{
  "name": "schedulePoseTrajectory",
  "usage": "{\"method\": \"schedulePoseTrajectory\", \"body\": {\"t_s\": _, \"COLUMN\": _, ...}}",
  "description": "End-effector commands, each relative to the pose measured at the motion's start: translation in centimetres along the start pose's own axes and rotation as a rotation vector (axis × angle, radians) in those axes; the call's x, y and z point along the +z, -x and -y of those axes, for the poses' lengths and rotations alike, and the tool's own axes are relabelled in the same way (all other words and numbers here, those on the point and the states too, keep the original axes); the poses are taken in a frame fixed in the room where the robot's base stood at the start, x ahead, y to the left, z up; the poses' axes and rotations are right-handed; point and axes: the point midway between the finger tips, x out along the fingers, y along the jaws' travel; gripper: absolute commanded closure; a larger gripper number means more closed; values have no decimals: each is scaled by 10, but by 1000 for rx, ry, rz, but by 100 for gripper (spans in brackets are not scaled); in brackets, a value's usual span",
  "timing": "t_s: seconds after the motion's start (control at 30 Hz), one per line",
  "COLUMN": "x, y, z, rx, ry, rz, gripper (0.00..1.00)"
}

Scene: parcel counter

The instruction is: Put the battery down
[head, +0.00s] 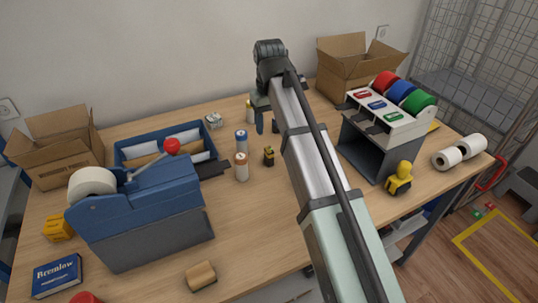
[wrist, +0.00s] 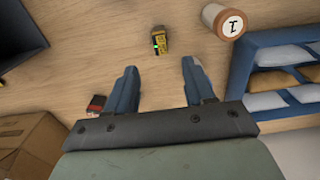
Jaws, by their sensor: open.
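A small upright block in black and yellow, which looks like the battery (head: 269,157), stands on the wooden table. In the wrist view the battery (wrist: 160,40) stands beyond my fingertips, apart from them and roughly in line with the gap between them. My gripper (head: 267,127) is open, its blue fingers spread, behind the battery in the head view. In the wrist view nothing is between the fingers of my gripper (wrist: 160,70). My arm covers part of the table to the right.
A blue tray (head: 212,137) is further left. A red and black item (wrist: 96,104) lies beside one finger. A dark organiser (head: 365,150) stands right. Bare table lies in front.

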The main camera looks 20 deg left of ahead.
Motion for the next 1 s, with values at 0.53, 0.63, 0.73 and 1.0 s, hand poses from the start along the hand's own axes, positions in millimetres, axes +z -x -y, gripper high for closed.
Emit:
{"method": "schedulePoseTrajectory", "body": {"t_s": 0.53, "x": 76, "y": 10, "z": 4, "rx": -7, "ry": -10, "rz": -256, "gripper": 47}}
{"method": "schedulePoseTrajectory", "body": {"t_s": 0.63, "x": 64, "y": 12, "z": 4, "rx": -6, "ry": -5, "rz": -328, "gripper": 47}}
{"method": "schedulePoseTrajectory", "body": {"t_s": 0.73, "x": 54, "y": 15, "z": 4, "rx": -4, "ry": -2, "rz": -375, "gripper": 47}}
{"method": "schedulePoseTrajectory", "body": {"t_s": 1.0, "x": 41, "y": -6, "z": 3, "rx": 0, "ry": 0, "rz": -392, "gripper": 47}}
